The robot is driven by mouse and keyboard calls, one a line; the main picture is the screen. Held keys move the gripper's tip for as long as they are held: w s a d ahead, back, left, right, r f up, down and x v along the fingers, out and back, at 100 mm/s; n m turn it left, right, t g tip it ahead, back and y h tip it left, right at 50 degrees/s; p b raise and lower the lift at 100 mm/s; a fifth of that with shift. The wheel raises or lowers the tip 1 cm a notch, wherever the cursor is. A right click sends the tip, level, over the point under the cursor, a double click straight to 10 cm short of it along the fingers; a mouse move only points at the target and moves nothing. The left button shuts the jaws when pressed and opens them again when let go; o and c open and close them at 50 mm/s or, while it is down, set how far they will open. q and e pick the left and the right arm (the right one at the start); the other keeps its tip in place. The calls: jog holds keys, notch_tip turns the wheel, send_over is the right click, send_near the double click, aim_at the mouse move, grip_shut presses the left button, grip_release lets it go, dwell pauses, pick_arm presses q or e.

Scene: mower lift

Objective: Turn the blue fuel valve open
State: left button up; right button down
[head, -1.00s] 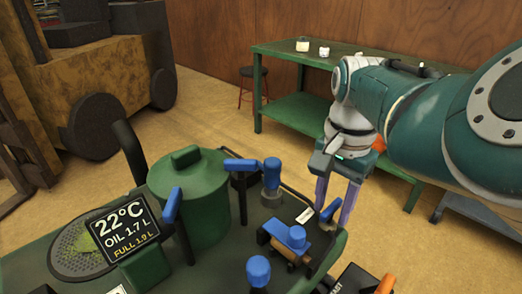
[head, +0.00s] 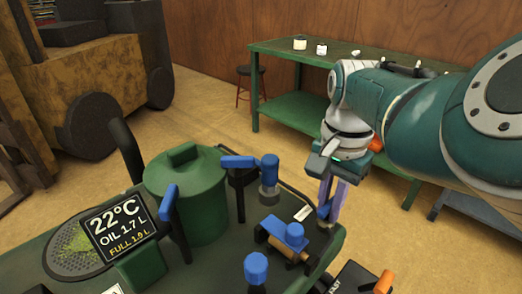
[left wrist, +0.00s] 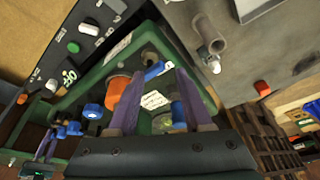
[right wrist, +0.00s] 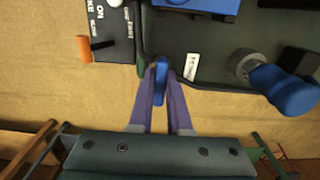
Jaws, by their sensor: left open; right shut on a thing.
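The blue fuel valve (head: 324,211) is a small blue handle at the right edge of the green mower deck (head: 215,262). In the right wrist view the blue valve handle (right wrist: 161,72) stands between the fingertips of my right gripper (right wrist: 161,92). My right gripper (head: 330,208) is shut on it, with its purple fingers pointing down; they partly hide the handle in the head view. My left gripper (left wrist: 158,78) is open over the deck, with a white label and blue parts visible between and beyond its fingers. It is out of the head view.
Other blue-capped parts stand on the deck, including a knob (head: 256,268) and a lever (head: 240,161). A green canister (head: 190,205) and a display (head: 120,225) reading 22°C are to the left. A green bench (head: 300,55) stands behind. An orange knob (head: 384,282) is near the front right.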

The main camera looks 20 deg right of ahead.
jog(key=shift+n, duration=0.4)
jog(key=n+p, duration=0.1)
jog(key=n, duration=0.1)
jog(key=shift+r+n+p, duration=0.1)
jog(key=shift+n+p, duration=0.2)
jog(key=n+p, duration=0.1)
jog(key=n, duration=0.3)
jog(key=shift+n, duration=0.3)
jog(key=n, duration=0.5)
jog(key=shift+p, duration=0.4)
jog(key=shift+n, duration=2.5)
jog(key=c, duration=0.9)
grip_release()
jog(key=shift+o, duration=0.2)
